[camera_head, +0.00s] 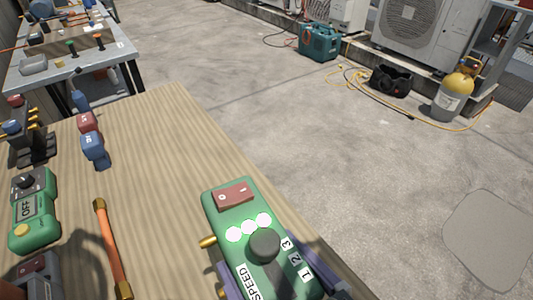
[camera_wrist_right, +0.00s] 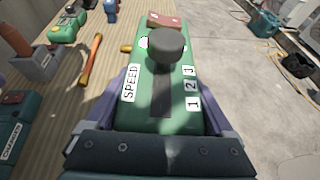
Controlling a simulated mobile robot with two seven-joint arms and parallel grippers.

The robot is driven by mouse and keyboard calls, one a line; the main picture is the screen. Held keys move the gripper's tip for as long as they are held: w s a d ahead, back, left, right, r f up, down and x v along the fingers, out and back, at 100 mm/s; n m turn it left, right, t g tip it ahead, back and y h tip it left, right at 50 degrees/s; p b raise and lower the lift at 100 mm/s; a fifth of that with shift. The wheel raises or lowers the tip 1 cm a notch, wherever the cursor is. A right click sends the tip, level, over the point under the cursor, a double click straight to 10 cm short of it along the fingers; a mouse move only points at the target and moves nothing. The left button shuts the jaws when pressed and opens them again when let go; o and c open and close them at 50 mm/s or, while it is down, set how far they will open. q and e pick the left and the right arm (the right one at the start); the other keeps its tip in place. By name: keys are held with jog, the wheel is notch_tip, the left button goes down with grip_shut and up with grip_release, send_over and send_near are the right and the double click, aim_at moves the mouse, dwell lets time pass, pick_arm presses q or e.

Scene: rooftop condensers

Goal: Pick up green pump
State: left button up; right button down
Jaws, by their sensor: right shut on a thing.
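The green pump (camera_head: 241,217) has a red rocker switch, white round lights, a dark knob and a SPEED 1-2-3 label. It is at the lower middle of the head view, by the right edge of the wooden table. My right gripper (camera_head: 270,284) is shut on the pump, with purple fingers along both its sides. In the right wrist view the pump (camera_wrist_right: 158,110) fills the middle between the fingers of my right gripper (camera_wrist_right: 168,112). I cannot tell whether the pump touches the table. My left gripper is not in view.
On the wooden table (camera_head: 165,150) lie a copper pipe (camera_head: 112,248), a green meter marked OFF (camera_head: 35,210), a black manifold (camera_head: 35,135) and red and blue pieces (camera_head: 92,146). A second table (camera_head: 70,70) stands at the back left. Concrete floor lies right.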

aim_at(265, 239)
notch_tip(265, 239, up, 4)
jog(key=shift+r+p, duration=0.1)
jog(key=shift+p, duration=0.9)
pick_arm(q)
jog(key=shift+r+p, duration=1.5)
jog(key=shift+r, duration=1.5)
pick_arm(e)
jog(key=shift+r, duration=1.5)
